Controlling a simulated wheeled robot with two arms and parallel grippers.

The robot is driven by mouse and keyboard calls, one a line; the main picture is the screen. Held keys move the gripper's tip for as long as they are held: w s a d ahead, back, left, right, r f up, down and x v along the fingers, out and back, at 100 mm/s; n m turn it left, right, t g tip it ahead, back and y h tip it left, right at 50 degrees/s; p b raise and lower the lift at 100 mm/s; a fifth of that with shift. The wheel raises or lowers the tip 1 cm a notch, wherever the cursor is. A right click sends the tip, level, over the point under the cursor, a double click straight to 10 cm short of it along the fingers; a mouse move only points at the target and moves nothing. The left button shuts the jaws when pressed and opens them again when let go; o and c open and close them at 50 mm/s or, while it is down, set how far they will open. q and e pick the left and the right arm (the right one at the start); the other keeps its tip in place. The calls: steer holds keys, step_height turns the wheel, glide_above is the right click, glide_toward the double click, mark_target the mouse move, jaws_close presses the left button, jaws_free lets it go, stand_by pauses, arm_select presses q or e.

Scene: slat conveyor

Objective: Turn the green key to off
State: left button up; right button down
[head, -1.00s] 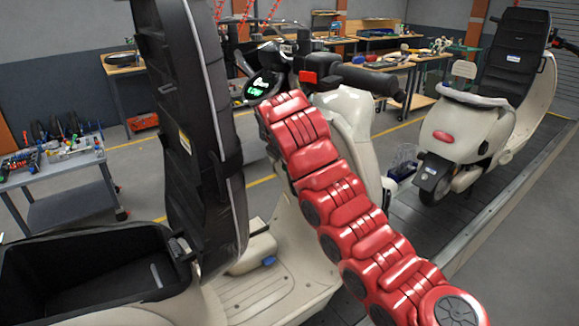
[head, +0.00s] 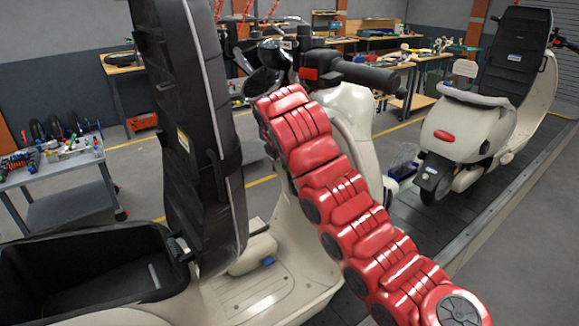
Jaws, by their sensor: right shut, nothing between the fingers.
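The beige scooter (head: 300,240) stands close in front, its black seat (head: 185,130) tilted up. Its dash display (head: 262,82) is dark, below the handlebar. I cannot make out the green key; my red right arm (head: 350,215) covers the area below the dash. My right gripper (head: 268,103), at the far end of that arm, is shut and empty near the dash, its fingers mostly hidden by the wrist. I cannot tell if it touches anything. My left gripper is not in view.
The black handlebar grip (head: 365,75) is just right of the dash. The open storage bin (head: 80,275) is at lower left. A second scooter (head: 470,130) stands farther back on the slat conveyor (head: 440,215). A tool cart (head: 60,175) is at left.

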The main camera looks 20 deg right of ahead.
steer(key=p+v, duration=0.1)
steer(key=v, duration=0.6)
steer(key=shift+r, duration=0.55)
steer(key=shift+d, duration=0.15)
